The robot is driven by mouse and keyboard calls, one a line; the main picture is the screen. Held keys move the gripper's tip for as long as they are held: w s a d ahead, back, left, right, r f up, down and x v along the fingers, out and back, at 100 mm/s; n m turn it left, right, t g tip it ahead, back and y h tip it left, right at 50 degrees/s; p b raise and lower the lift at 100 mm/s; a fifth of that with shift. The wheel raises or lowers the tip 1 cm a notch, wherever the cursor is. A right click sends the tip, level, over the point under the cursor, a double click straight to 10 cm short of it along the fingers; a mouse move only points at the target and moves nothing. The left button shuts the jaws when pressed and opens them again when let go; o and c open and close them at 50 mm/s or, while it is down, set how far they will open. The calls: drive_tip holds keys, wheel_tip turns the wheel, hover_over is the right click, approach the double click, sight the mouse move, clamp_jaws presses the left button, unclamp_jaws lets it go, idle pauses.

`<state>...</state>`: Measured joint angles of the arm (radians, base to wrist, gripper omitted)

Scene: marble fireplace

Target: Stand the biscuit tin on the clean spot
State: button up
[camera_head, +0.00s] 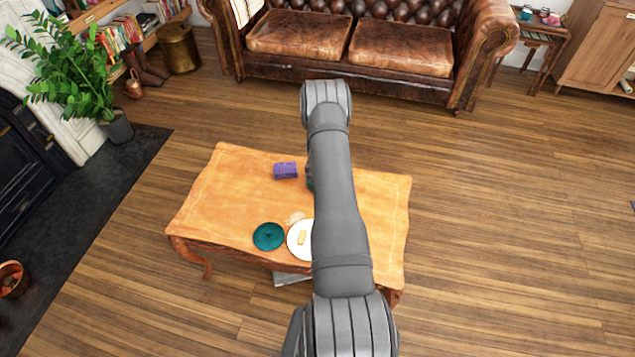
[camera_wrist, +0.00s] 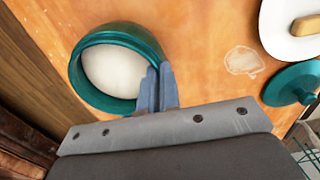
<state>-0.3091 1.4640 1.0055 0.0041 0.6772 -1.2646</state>
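The biscuit tin (camera_wrist: 92,98) is a round, open-topped teal container with a pale inside, at left in the wrist view. In the head view only a sliver of teal (camera_head: 310,184) shows beside my arm. My gripper (camera_wrist: 158,70) has its two fingers close together at the tin's rim, one on the inner side and one on the outer; they look shut on the wall. Whether the tin is lifted off the table, I cannot tell. The clean spot (camera_wrist: 243,61) is a pale, irregular patch on the tabletop, bare, also in the head view (camera_head: 294,218).
A teal lid with a knob (camera_head: 268,236) and a white plate (camera_head: 293,247) with a yellowish block (camera_head: 301,238) lie close to the spot. A purple box (camera_head: 285,170) sits farther back on the wooden table (camera_head: 215,205). The table's left part is clear.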

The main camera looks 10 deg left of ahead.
drive_tip(key=o, duration=0.4)
drive_tip(key=shift+o, duration=0.2)
wheel_tip(320, 180, up, 12)
drive_tip(key=shift+r, duration=0.15)
idle(0.4)
wheel_tip(320, 180, down, 12)
drive_tip(key=shift+f, duration=0.1)
drive_tip(key=shift+r, duration=0.95)
